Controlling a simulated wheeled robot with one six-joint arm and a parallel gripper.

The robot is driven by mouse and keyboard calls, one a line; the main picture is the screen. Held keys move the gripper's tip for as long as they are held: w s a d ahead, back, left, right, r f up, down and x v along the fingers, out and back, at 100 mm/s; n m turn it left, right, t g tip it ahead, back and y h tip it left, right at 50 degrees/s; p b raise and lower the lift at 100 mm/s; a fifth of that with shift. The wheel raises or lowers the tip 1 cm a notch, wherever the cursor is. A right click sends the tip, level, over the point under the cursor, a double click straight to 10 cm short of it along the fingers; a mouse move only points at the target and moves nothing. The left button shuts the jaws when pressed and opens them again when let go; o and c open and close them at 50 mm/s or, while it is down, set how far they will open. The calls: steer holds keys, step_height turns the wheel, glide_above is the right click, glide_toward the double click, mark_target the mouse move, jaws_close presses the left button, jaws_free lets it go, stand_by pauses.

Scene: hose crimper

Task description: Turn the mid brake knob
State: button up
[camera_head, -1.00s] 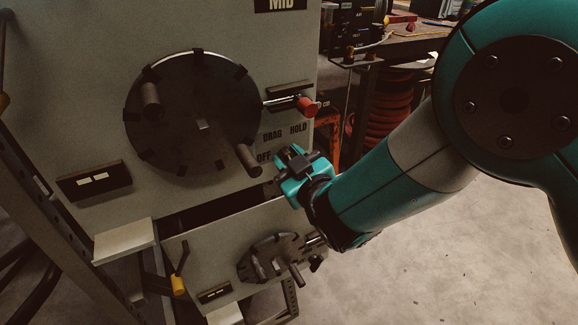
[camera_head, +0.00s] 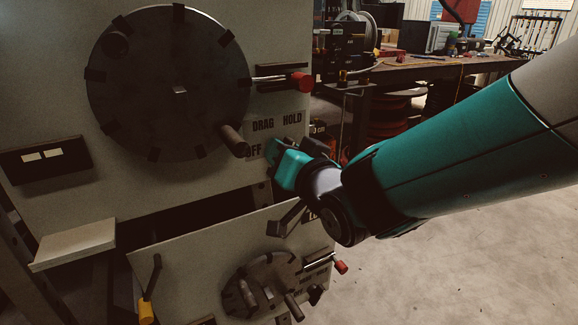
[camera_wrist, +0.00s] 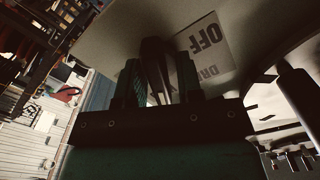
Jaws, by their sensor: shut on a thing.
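The mid brake knob (camera_wrist: 153,50) shows in the wrist view as a dark piece between my fingers, against the pale panel. My gripper (camera_wrist: 158,78) is shut on it, with one ribbed finger on each side. In the head view my gripper (camera_head: 272,153) is at the panel, just right of the word OFF and below DRAG and HOLD on the label plate (camera_head: 277,122). The knob is hidden there behind the teal gripper body. Which mark the knob points to cannot be told.
A large dark wheel (camera_head: 165,85) with two handles is left of my gripper. A red-tipped lever (camera_head: 305,82) sticks out above the label. A lower panel (camera_head: 190,250) with a smaller wheel (camera_head: 262,285) is below. Open floor lies right.

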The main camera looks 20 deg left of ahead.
steer(key=shift+m+b, duration=0.35)
steer(key=shift+m, duration=0.15)
steer(key=o, duration=0.6)
steer(key=shift+d, duration=0.1)
steer(key=b+v, duration=0.3)
steer(key=v, duration=1.4)
steer(key=shift+s+b, duration=0.2)
steer(key=shift+b, duration=0.15)
